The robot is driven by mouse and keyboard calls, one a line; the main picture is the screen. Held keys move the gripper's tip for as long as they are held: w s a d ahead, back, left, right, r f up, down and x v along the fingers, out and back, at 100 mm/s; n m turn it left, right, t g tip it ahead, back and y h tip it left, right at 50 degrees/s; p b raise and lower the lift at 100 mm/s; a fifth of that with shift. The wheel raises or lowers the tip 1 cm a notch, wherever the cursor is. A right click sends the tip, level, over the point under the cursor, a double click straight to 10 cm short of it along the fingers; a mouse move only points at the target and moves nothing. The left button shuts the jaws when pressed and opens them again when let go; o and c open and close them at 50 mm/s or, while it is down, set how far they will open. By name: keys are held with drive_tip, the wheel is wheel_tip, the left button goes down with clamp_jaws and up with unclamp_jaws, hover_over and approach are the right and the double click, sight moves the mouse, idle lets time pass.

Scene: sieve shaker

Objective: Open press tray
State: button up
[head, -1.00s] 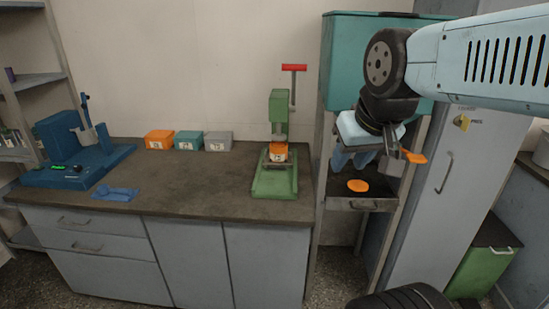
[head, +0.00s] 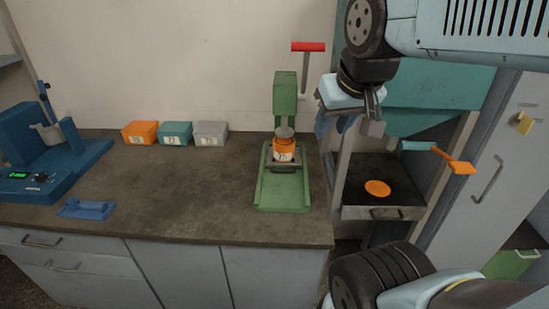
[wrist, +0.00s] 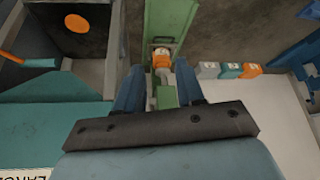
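The green press (head: 285,95) with a red lever stands at the right end of the bench. A small tray (head: 284,168) with a handle sits low in it, between the green base rails. An orange jar (head: 284,153) with a pale label stands upright on this tray. The tray's handle (wrist: 163,42) and the orange jar (wrist: 162,60) also show in the wrist view. My gripper (head: 335,124) hangs to the right of the press, above bench height. Its two blue fingers are apart with nothing held; in the wrist view, the press shows between them (wrist: 160,88).
A teal machine (head: 425,105) stands right of the bench, with a lower drawer (head: 355,212) holding an orange disc (head: 377,188). An orange-ended lever (head: 460,166) sticks out there. Orange, teal and grey boxes (head: 175,134) line the wall. The bench left of the press is mostly clear.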

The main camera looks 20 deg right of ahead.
drive_tip(key=w+a+f+n+g, duration=0.1)
drive_tip(key=w+f+n+g, duration=0.1)
drive_tip(key=w+f+n, duration=0.85)
drive_tip(key=w+a+f+n+g, duration=0.15)
drive_tip(key=w+f+n, duration=0.4)
drive_tip(key=w, duration=0.95)
drive_tip(key=shift+m+h, duration=0.3)
drive_tip(key=shift+m, duration=0.5)
drive_tip(key=f, duration=0.5)
drive_tip(key=w+d+f, duration=0.1)
drive_tip(key=f, duration=0.3)
drive_tip(key=w+f, duration=0.1)
drive_tip(key=f, duration=0.4)
drive_tip(key=shift+w+d+f, duration=0.25)
drive_tip(key=shift+f, duration=0.05)
drive_tip(key=shift+c, duration=0.4)
clamp_jaws()
